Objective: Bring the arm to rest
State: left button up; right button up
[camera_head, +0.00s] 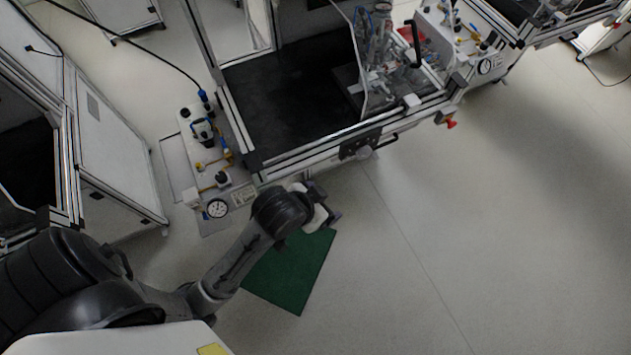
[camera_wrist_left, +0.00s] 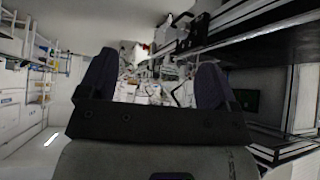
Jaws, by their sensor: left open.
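My left arm comes in from the lower left in the head view and reaches toward the front of the test station. My left gripper (camera_head: 328,207) is at its end, over the floor just in front of the station's lower edge and above the edge of a green mat. In the left wrist view the two dark fingers of my left gripper (camera_wrist_left: 155,85) stand wide apart. Nothing is held between them; only distant, blurred equipment shows there. My right gripper is in neither view.
The framed test station (camera_head: 290,100) has a black work surface and a fixture at its right. The green mat (camera_head: 295,280) lies on the floor. A white cabinet (camera_head: 115,145) is at left. The floor at right is clear.

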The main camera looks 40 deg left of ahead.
pick_arm(q)
jog(key=shift+s+a+r, duration=0.1)
jog(key=shift+s+r, duration=0.1)
jog(key=shift+r, duration=0.05)
dwell(0.3)
jog(key=s+a+f+g+y, duration=0.1)
jog(key=s+a+f+g, duration=0.1)
jog(key=s+f, duration=0.35)
jog(key=s+a+f+g, duration=0.2)
jog(key=s+a+f, duration=0.1)
jog(key=s, duration=0.6)
notch_tip(320, 180, up, 25)
jog(key=p, duration=2.4)
jog(key=shift+d+f, duration=0.15)
jog(key=shift+d, duration=0.05)
